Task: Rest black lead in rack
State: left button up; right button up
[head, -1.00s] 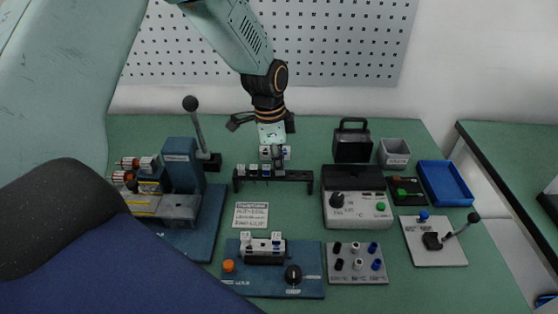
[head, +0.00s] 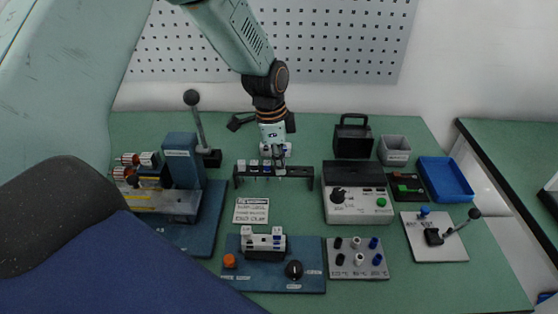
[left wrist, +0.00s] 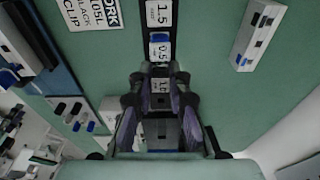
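The black rack (head: 240,181) is a low bar near the middle of the bench, with several slots marked by white labels, also seen in the left wrist view (left wrist: 160,17). In the left wrist view my left gripper's fingers (left wrist: 160,100) stand on both sides of a dark block (left wrist: 161,131), which appears to be the black lead, in line with the slot labelled 1.0. I cannot tell whether the fingers press on it or whether it is seated. My right gripper is not in view.
A blue press-like machine (head: 184,160) with a tall lever stands left of the rack. A grey meter (head: 357,206) stands close to its right. A work card (head: 251,211), a blue fixture board (head: 262,279) and a terminal plate (head: 357,272) lie in front. A blue tray (head: 446,180) is farther right.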

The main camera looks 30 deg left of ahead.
pick_arm(q)
jog(key=o, duration=0.5)
jog(key=shift+s+d+f, duration=0.1)
jog(key=shift+s+f, duration=0.15)
jog(key=shift+f, duration=0.25)
jog(key=shift+w+f, duration=0.1)
jog(key=shift+w, duration=0.15)
jog(key=shift+s, duration=0.15)
jog(key=shift+r, duration=0.25)
jog(key=shift+r, duration=0.25)
jog(key=r, duration=0.3)
jog(key=a+r, duration=0.1)
jog(key=r, duration=0.7)
jog(key=shift+s+a+r, duration=0.15)
jog(key=shift+s+a, duration=0.05)
